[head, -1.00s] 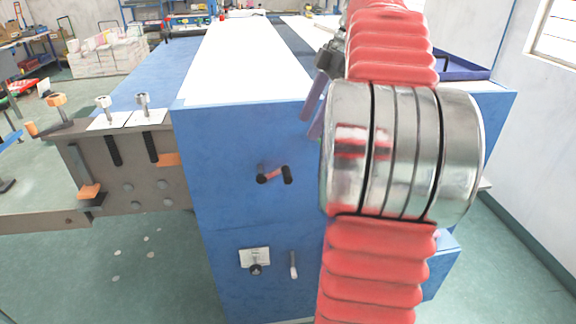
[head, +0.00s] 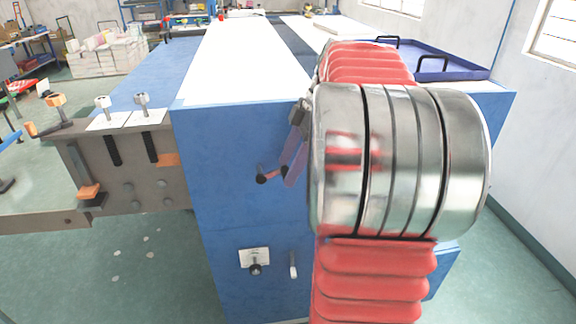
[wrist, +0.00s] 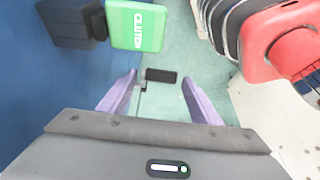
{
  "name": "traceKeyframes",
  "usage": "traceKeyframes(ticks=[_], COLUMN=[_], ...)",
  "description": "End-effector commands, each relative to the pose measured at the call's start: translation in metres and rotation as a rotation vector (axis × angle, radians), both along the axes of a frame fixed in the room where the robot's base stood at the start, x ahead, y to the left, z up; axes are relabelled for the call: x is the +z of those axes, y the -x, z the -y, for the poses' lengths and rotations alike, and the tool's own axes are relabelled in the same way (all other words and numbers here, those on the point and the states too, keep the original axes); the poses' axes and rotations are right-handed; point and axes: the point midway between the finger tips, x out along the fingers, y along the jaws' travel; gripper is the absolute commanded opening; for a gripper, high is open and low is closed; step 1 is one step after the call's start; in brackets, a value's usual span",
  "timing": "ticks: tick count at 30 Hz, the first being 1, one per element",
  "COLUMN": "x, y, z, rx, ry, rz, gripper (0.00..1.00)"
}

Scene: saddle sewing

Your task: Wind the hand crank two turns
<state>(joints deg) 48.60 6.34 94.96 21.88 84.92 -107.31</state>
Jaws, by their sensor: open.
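The hand crank (head: 271,175) is on the front of the blue cabinet (head: 225,140), with a dark hub at left, a short red arm and a dark grip at right. My gripper (head: 290,180) is beside the grip, its purple fingers pointing down and partly overlapping it in the head view. In the wrist view my gripper (wrist: 158,98) is open, its two fingers well apart. A short black bar (wrist: 161,75), which looks like the crank's grip, shows between them with gaps on both sides. Contact cannot be seen.
A lever (head: 293,265) and a knob on a white plate (head: 254,258) are lower on the cabinet. A steel beam (head: 125,165) with clamps juts out at left. A blue tray (head: 455,68) sits on top at right. In the wrist view a green block (wrist: 136,26) is near the blue panel.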

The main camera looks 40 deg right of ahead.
Motion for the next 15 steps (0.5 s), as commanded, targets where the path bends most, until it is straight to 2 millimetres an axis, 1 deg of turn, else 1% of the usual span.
traceKeyframes(ticks=[3,11,15], x=[-0.0040,-0.0044,-0.0044], y=[-0.0013,-0.0014,-0.0014], z=[-0.0015,-0.0017,-0.0017], rx=[0.001,0.001,0.001], ry=[0.001,0.001,0.001], rz=[0.001,0.001,0.001], gripper=[0.58,0.57,0.47])
